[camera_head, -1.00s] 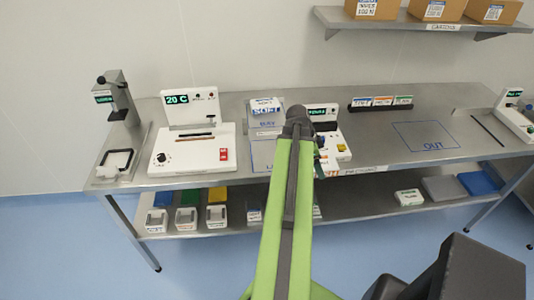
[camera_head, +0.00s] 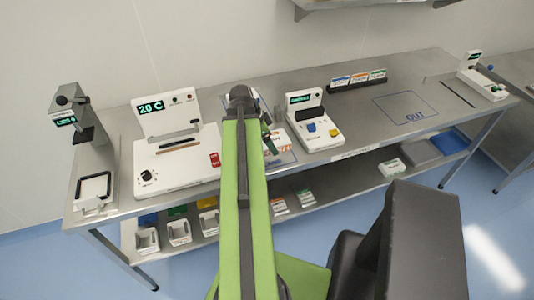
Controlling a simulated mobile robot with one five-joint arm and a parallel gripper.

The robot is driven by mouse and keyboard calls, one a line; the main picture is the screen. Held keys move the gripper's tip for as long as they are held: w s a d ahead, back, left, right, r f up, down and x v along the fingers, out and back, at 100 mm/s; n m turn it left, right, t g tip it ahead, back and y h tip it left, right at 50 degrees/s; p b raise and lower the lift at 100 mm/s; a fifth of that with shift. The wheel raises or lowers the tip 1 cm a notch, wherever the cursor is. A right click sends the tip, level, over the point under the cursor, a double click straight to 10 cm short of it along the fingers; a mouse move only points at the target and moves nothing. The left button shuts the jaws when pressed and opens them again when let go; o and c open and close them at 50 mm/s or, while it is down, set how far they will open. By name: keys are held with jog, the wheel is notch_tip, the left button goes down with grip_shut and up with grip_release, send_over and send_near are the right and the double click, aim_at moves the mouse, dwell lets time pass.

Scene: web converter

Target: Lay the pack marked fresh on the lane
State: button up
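My green arm reaches over the front of the bench, and its dark end hides part of the bench top. My gripper (camera_head: 268,138) points down beside the arm's tip, small and partly hidden, so I cannot tell whether its fingers are open. Close to it lies a white pack with orange print (camera_head: 279,143), its wording unreadable. It appears to lie by a blue-outlined area (camera_head: 287,161) that the arm partly covers. I cannot make out the word "fresh" on any pack. Small packs with orange (camera_head: 279,206) and green (camera_head: 306,198) marks sit on the lower shelf.
The white 20 C machine (camera_head: 178,150) stands left of the arm. A white control box (camera_head: 318,130) with blue and yellow buttons stands right. A row of labelled cards (camera_head: 357,81) is behind. The OUT square (camera_head: 405,108) is empty. Steel bench top (camera_head: 360,125) between is clear.

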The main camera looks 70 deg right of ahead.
jog(key=s+d+r+p, duration=0.45)
jog(key=s+d, duration=0.35)
jog(key=d, duration=0.2)
jog(key=w+a+f+b, duration=0.4)
jog(key=w+b, duration=0.1)
jog(key=w+a+f+b, duration=0.2)
jog(key=w+a, duration=0.1)
jog(key=shift+w+a+f, duration=0.1)
jog(key=shift+w+f, duration=0.1)
jog(key=shift+f, duration=0.2)
jog(key=shift+w+a+f+b, duration=0.1)
jog(key=shift+w+a+b, duration=0.2)
jog(key=shift+w, duration=0.05)
notch_tip(320, 180, down, 4)
jog(key=b, duration=0.4)
jog(key=shift+f, duration=0.2)
jog(key=o, duration=1.6)
jog(key=shift+r, duration=0.1)
jog(key=shift+o, duration=0.2)
